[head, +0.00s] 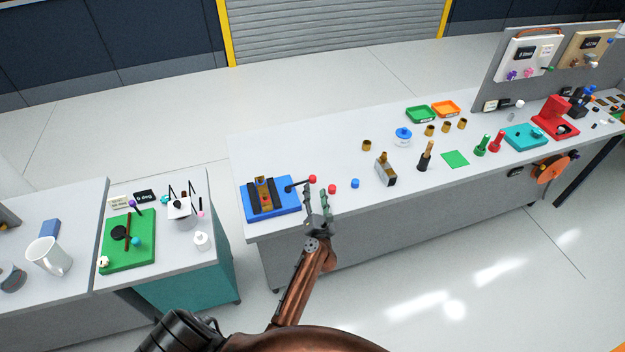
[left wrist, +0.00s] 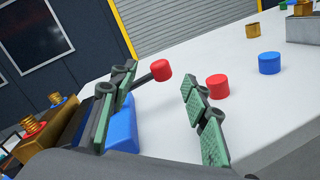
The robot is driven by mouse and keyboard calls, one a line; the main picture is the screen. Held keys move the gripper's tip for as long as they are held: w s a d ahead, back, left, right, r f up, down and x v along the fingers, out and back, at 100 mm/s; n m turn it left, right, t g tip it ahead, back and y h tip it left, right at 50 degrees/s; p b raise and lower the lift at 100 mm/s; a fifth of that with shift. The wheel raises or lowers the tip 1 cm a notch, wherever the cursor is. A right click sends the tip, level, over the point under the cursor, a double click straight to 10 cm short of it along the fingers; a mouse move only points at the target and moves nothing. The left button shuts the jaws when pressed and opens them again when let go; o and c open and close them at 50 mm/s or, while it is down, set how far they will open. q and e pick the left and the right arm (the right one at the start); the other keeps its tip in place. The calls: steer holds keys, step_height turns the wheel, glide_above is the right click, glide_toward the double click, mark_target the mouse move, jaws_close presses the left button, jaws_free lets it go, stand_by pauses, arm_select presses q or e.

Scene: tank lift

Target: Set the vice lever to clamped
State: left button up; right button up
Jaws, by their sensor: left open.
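The vice (head: 285,212) has a blue base, dark jaws and a brass-coloured block between them, near the left end of the long bench. Its dark lever (head: 297,186) sticks out to the right and ends in a red knob (head: 312,179). My left gripper (head: 318,197) is open and empty at the bench's front edge, close to the knob. In the left wrist view the red knob (left wrist: 161,70) shows between the two green-padded fingers, beyond their tips. The left finger hides part of the lever. I cannot tell whether anything touches. My right gripper is not in view.
A loose red cylinder (head: 332,189) and a blue cylinder (head: 355,183) stand right of the gripper. A grey block with a brass piece (head: 386,176) stands farther right. The bench behind the lever is clear. A teal cabinet (head: 190,275) stands left, across a gap.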

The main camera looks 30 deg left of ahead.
mark_target(313, 182)
arm_select(q)
steer(key=shift+w+a+f+n, duration=0.15)
steer(key=shift+a+f+n, duration=0.05)
steer(key=shift+f+n, duration=0.2)
steer(key=shift+w+a, duration=0.25)
steer(key=x, duration=0.6)
steer(key=shift+w+a, duration=0.25)
steer(key=shift+a, duration=0.05)
steer(key=shift+f, duration=0.1)
jaws_close()
steer(key=shift+d, duration=0.1)
